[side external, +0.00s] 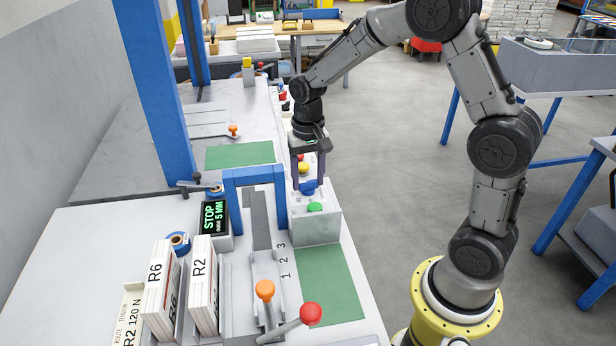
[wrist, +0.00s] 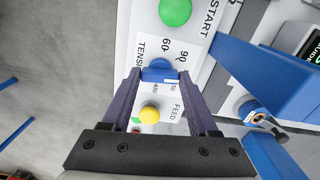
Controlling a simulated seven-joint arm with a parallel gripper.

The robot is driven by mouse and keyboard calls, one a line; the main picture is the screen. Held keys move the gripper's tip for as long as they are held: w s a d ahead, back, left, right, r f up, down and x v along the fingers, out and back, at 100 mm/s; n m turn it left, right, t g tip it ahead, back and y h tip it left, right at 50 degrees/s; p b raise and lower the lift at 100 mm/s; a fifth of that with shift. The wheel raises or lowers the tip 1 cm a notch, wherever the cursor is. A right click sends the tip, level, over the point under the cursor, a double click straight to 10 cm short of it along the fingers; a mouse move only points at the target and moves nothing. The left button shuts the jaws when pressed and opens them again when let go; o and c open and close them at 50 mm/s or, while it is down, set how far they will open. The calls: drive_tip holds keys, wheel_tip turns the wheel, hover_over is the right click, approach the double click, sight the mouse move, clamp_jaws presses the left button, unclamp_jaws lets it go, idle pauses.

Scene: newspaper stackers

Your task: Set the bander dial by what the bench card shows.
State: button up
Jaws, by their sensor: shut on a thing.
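The blue bander dial (side external: 309,188) sits on the grey control box (side external: 318,232), behind the green button. It also shows in the wrist view (wrist: 159,73), under the word TENSION, with 60 and 90 printed on one side and partly hidden numbers on the other. My gripper (wrist: 161,76) is shut on the dial, one finger on each side. Which number the dial points to cannot be told. The bench card (side external: 129,312) stands at the lower left, partly cut off by the frame; it reads route, tension, and R2 120 N.
A green START button (wrist: 175,11) and a yellow FEED button (wrist: 149,113) flank the dial. A blue arch (side external: 254,174) stands close beside the box. A black display (side external: 214,217) reads STOP, 5 MM. Bundles marked R6 (side external: 158,285) and R2 (side external: 202,280) stand in front.

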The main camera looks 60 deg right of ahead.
sight(308, 182)
drive_tip(key=shift+r+m, duration=0.1)
drive_tip(key=shift+m, duration=0.4)
drive_tip(key=o, duration=1.4)
wheel_tip(308, 182, up, 14)
drive_tip(key=shift+f, duration=0.1)
